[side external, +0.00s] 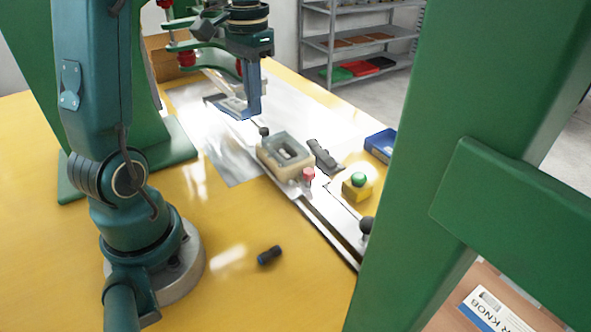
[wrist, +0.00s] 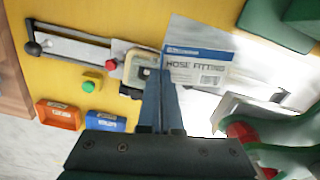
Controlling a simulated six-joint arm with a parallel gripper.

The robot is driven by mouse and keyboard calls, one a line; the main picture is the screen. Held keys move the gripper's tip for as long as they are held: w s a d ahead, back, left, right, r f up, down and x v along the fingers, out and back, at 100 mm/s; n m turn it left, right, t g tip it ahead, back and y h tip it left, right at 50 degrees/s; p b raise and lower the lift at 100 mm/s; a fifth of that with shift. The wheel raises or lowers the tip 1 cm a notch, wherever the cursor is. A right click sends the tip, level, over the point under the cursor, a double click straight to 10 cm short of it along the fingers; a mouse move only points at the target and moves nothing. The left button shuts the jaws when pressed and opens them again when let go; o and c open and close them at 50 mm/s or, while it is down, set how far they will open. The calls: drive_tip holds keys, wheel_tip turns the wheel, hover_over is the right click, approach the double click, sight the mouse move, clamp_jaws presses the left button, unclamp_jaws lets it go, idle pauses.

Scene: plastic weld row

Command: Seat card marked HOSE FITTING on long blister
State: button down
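The card marked HOSE FITTING (wrist: 205,69) is white with a blue band, its printed face toward the wrist camera. My gripper (wrist: 160,76) has its two blue fingers close together at the card's left edge and appears shut on it. In the side view, my gripper (side external: 247,113) is up beyond the beige nest, with a pale card (side external: 232,104) at its fingertips. The beige nest (side external: 267,155) holds a clear blister (side external: 288,153) in its opening. The nest also shows in the wrist view (wrist: 132,69), left of the card and partly hidden by the fingers.
The nest sits on a slide rail (side external: 328,222) with a red knob (side external: 309,174) in front. A yellow box with a green button (side external: 357,190), a blue bin (side external: 380,146) and an orange bin (wrist: 57,115) stand beside it. A dark cylinder (side external: 270,256) lies on open yellow table.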

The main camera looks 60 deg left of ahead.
drive_tip(key=w+d+f, duration=0.1)
drive_tip(key=w, duration=0.1)
drive_tip(key=w+d+f+m, duration=0.1)
drive_tip(key=w+d, duration=0.1)
drive_tip(key=w+d+f+m, duration=0.1)
drive_tip(key=w+d, duration=0.1)
drive_tip(key=shift+w+d+f, duration=0.2)
drive_tip(key=shift+w+f, duration=0.2)
drive_tip(key=shift+f, duration=2.2)
drive_tip(key=shift+f, duration=0.65)
drive_tip(key=c, duration=1)
unclamp_jaws()
drive_tip(key=c, duration=0.5)
drive_tip(key=shift+o, duration=0.2)
